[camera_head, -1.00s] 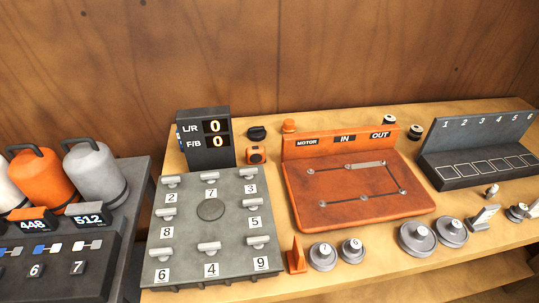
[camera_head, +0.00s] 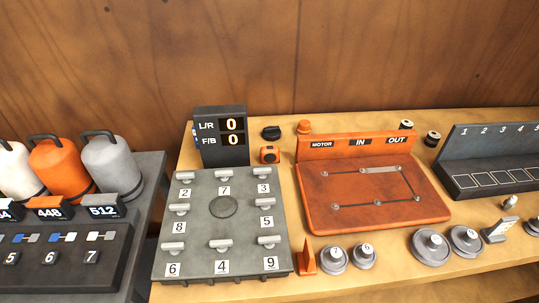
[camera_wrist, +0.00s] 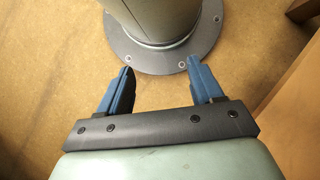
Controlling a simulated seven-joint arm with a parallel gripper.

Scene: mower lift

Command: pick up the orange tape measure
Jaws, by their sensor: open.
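The small orange tape measure (camera_head: 270,154) with a dark face stands on the wooden bench in the head view. It sits right of the black L/R and F/B display and behind the grey numbered plate. A small black item lies just behind it. My gripper (camera_wrist: 156,76) shows only in the wrist view. Its two blue fingers are apart with nothing between them. It points down at the floor, near a round bolted base that is mine. The tape measure is not in the wrist view.
The display (camera_head: 220,136) stands close left of the tape measure. The orange pulley board (camera_head: 375,205) is to its right, the grey numbered plate (camera_head: 222,235) in front. Grey and orange canisters (camera_head: 62,168) stand on a dark bench at left. A wooden edge (camera_wrist: 300,90) is right of my gripper.

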